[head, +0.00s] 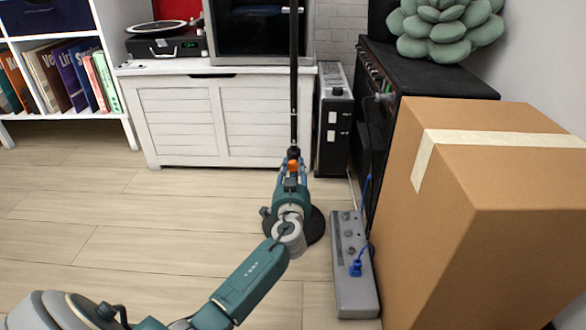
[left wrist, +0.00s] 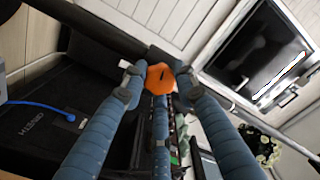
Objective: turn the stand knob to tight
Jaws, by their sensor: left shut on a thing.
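The stand (head: 294,85) is a thin black upright pole on a round black base (head: 315,226) on the floor. Its orange knob (head: 293,166) sits low on the pole. My left gripper (head: 292,174) reaches up to the knob and partly covers it and the lower pole. In the left wrist view, the orange knob (left wrist: 160,78) with a small dark mark lies between the blue fingertips of the gripper (left wrist: 160,85), which is shut on it. The mark's meaning is too small to tell. My right gripper is not in view.
A large cardboard box (head: 425,240) stands farther right, by a black amplifier (head: 440,75). A white cabinet (head: 180,115) stands behind. The wooden floor (head: 110,210) at left is clear.

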